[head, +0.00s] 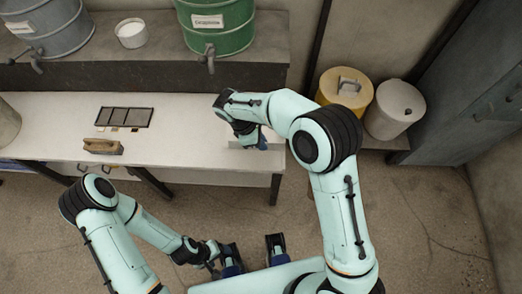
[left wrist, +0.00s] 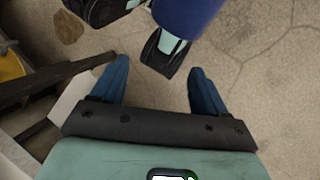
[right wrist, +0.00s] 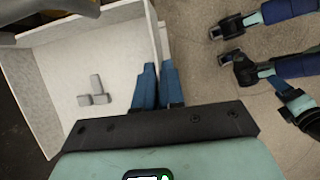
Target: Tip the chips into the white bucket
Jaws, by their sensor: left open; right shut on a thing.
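A white open box (right wrist: 30,65) with straight walls holds a few small grey blocks (right wrist: 95,92), which look like the chips. They lie loose on its floor in the right wrist view. My right gripper (right wrist: 158,72) is shut on the box's thin right wall. In the head view my right gripper (head: 259,142) is at the table's right end, and my arm hides most of what is there. A small white bucket (head: 131,33) stands on the shelf at the back left. My left gripper (left wrist: 158,68) is open and empty above the floor.
A long white table (head: 50,130) carries a dark sectioned tray (head: 124,117) and a brown-handled brush-like thing (head: 103,146). A green drum (head: 217,22) and a grey drum (head: 45,40) stand on the shelf. A yellow bin (head: 345,90) and a pale lidded bin (head: 394,108) stand right of the table.

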